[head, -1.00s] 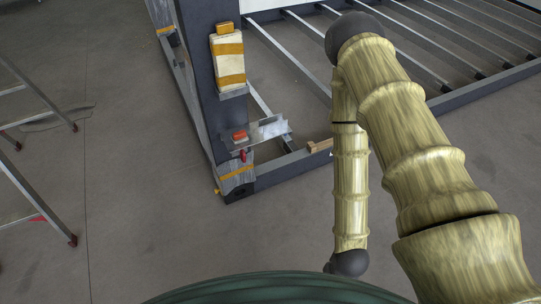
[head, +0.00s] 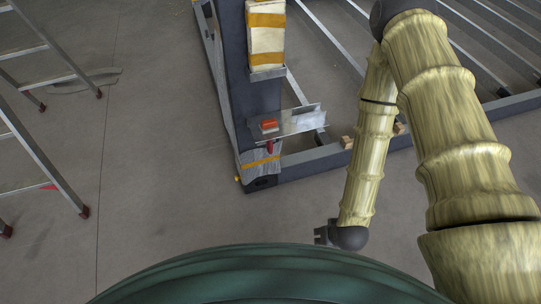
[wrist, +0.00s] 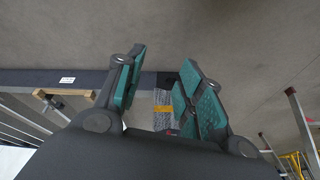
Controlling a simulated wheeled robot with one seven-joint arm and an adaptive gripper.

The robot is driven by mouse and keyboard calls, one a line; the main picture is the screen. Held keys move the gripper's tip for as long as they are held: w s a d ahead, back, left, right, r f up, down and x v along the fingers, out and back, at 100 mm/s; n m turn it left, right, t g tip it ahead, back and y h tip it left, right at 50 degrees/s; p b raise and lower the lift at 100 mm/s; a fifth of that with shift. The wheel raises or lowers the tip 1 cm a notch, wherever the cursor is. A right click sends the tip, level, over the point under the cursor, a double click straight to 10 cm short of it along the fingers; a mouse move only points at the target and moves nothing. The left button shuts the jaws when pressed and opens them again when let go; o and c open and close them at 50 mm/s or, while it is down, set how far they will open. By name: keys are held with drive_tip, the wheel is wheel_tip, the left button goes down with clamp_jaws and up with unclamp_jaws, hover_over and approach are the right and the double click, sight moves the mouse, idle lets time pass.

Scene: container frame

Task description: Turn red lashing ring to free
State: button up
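A small red piece (head: 270,146), which looks like the red lashing ring, hangs at the foot of the dark corner post (head: 262,96), just below a metal plate (head: 300,121). Its turn position is too small to tell. A red-orange block (head: 269,125) lies on the plate above it. In the wrist view a small red spot (wrist: 171,131) shows between the fingers, partly hidden by my gripper. My gripper (head: 321,234) is right of and nearer than the post foot, apart from it. In the wrist view my gripper (wrist: 164,60) has its teal pads spread and empty.
A grey wrap with a yellow strap (head: 260,164) covers the post foot. A padded cream bundle (head: 267,36) is strapped higher up. The frame's low beam (head: 330,158) runs right, with wood blocks (head: 347,142). A ladder (head: 40,150) stands left. Floor between is clear.

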drive_tip(key=w+a+f+n+t+y+b, duration=0.1)
drive_tip(key=w+a+f+t+b, duration=0.25)
drive_tip(key=w+b, duration=0.45)
drive_tip(key=w+a+f+t+b, duration=0.3)
drive_tip(key=w+a+f+b, duration=0.2)
drive_tip(key=w+b, duration=0.3)
drive_tip(key=t+b, duration=0.8)
drive_tip(key=b, duration=0.8)
approach(271, 150)
drive_tip(key=w, duration=0.3)
drive_tip(key=w+b, duration=0.1)
drive_tip(key=w, duration=0.3)
drive_tip(key=w+a+b, duration=0.1)
drive_tip(key=w, duration=0.2)
drive_tip(key=shift+w, duration=0.4)
drive_tip(key=shift+m, duration=0.3)
clamp_jaws()
